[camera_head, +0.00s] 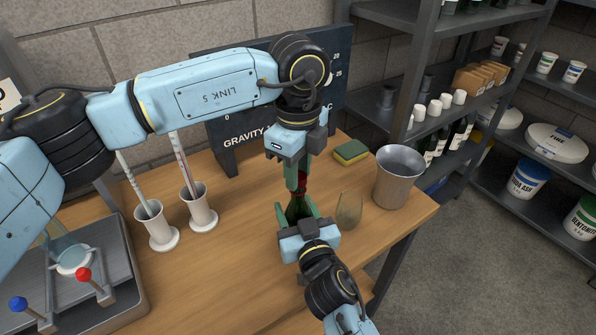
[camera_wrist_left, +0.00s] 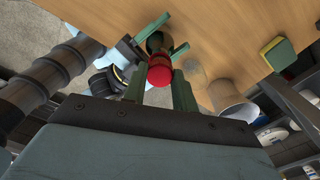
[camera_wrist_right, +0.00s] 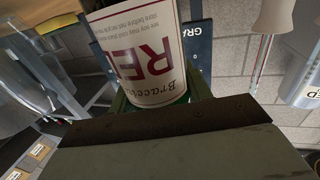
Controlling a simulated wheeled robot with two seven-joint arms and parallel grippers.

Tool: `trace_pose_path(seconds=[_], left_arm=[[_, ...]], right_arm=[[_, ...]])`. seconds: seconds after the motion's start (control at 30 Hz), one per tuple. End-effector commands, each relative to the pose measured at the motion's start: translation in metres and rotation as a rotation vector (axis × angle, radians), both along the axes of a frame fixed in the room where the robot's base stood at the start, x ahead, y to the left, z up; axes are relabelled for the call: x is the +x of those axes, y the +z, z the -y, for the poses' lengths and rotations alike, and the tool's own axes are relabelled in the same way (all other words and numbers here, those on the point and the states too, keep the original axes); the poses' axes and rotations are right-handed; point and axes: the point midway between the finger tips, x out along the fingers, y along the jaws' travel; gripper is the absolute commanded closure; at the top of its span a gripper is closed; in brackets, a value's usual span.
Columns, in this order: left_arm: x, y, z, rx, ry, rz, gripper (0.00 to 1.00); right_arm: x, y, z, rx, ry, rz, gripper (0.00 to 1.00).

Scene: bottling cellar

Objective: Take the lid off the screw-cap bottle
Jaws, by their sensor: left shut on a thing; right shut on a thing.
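The screw-cap bottle (camera_head: 296,208) is dark green and stands roughly upright over the wooden table. My right gripper (camera_head: 298,215) is shut on its body from the near side; its white label with red letters (camera_wrist_right: 145,60) fills the upper middle of the right wrist view. The red lid (camera_head: 301,186) is at the bottle's top. My left gripper (camera_head: 299,172) points down from above and is shut on the lid, which also shows between its green fingers in the left wrist view (camera_wrist_left: 160,75). I cannot tell whether there is a gap between lid and neck.
A clear glass (camera_head: 348,212) stands close right of the bottle, with a metal bucket (camera_head: 398,180) and a sponge (camera_head: 351,153) beyond. A lever device (camera_head: 85,290) is at lower left. The gravity board (camera_head: 240,135) stands behind.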

Motion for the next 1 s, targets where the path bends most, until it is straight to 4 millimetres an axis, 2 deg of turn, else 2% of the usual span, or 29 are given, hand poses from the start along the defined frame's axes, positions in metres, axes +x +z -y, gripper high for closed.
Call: trace_pose_path(seconds=[0.3,0.67,1.0], left_arm=[[0.000,0.010,0.000,0.000,-0.001,0.000,1.00],[0.000,0.012,0.000,0.000,-0.001,0.000,1.00],[0.000,0.048,0.000,-0.001,-0.001,0.001,1.00]], right_arm=[[0.000,-0.001,0.000,-0.002,0.000,-0.002,1.00],[0.000,-0.001,0.000,-0.002,0.000,-0.002,1.00],[0.000,-0.001,0.000,-0.002,0.000,-0.002,1.00]])
